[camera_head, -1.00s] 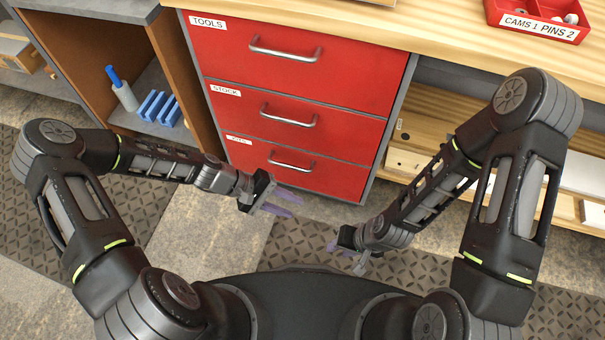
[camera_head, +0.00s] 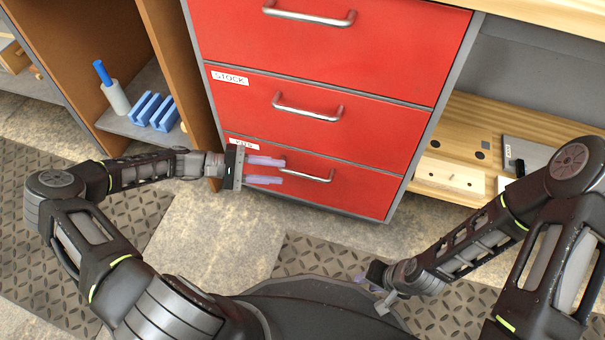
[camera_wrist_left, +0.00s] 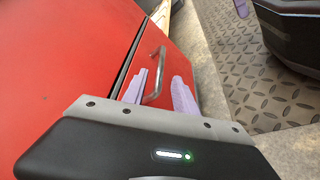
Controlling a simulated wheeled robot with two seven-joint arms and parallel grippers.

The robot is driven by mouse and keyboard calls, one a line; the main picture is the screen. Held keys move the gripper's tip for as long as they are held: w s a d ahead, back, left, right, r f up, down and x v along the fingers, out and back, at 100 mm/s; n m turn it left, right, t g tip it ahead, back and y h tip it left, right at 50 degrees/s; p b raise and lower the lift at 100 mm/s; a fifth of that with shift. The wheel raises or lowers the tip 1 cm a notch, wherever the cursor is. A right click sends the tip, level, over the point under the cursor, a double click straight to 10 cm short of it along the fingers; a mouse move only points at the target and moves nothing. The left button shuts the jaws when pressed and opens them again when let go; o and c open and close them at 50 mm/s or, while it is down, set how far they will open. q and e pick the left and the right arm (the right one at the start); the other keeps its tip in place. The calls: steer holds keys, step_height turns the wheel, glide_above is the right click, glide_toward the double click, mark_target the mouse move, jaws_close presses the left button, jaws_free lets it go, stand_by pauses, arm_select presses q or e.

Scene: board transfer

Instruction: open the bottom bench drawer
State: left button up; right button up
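The red bottom drawer (camera_head: 355,191) is shut, level with the drawers above it. Its label is partly covered by my left gripper. Its metal bar handle (camera_head: 308,176) shows to the right of my left gripper (camera_head: 266,171), whose purple fingers are apart and point at the handle. In the left wrist view the handle (camera_wrist_left: 155,76) appears near and between the two fingers (camera_wrist_left: 158,92); whether they touch it I cannot tell. My right gripper (camera_head: 369,286) hangs low, away from the drawers; its fingers are mostly hidden.
The STOCK drawer (camera_head: 320,118) and the top drawer (camera_head: 330,50) are shut above. An open cabinet with a bottle (camera_head: 116,97) and blue rack (camera_head: 154,110) stands left. A wooden shelf (camera_head: 455,150) lies right. The floor in front is clear.

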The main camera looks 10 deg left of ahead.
mark_target(294, 174)
arm_select(q)
steer(key=b+x, duration=0.2)
steer(key=x, duration=0.4)
steer(key=shift+d+f, duration=0.15)
steer(key=shift+d, duration=0.1)
steer(key=shift+w+d, duration=0.25)
steer(key=shift+d, duration=0.3)
jaws_close()
stand_by(0.8)
